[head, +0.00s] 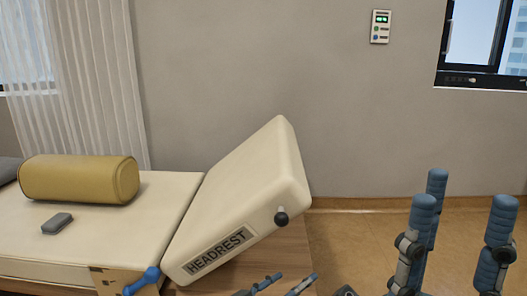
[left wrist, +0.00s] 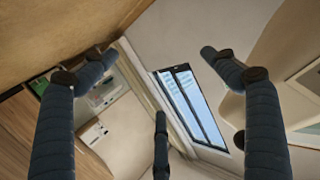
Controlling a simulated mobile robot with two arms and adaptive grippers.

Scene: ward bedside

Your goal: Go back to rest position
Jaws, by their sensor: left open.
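My right gripper (head: 458,190) stands at the lower right of the head view. Its blue-grey fingers point up and are spread apart, with nothing between them. My left gripper (head: 296,280) shows only as finger parts at the bottom edge, in front of the bed's headrest; the rest is cut off. In the left wrist view the left gripper (left wrist: 160,75) has its fingers wide apart and holds nothing. The bed's headrest (head: 240,190), a cream padded section labelled HEADREST, is tilted up and stands clear of my right gripper.
A mustard bolster (head: 80,179) and a small grey object (head: 57,223) lie on the bed (head: 160,200). A blue handle (head: 141,283) is at its near side. A wall panel (head: 381,26) and window (head: 476,40) are behind. Floor right of the headrest looks clear.

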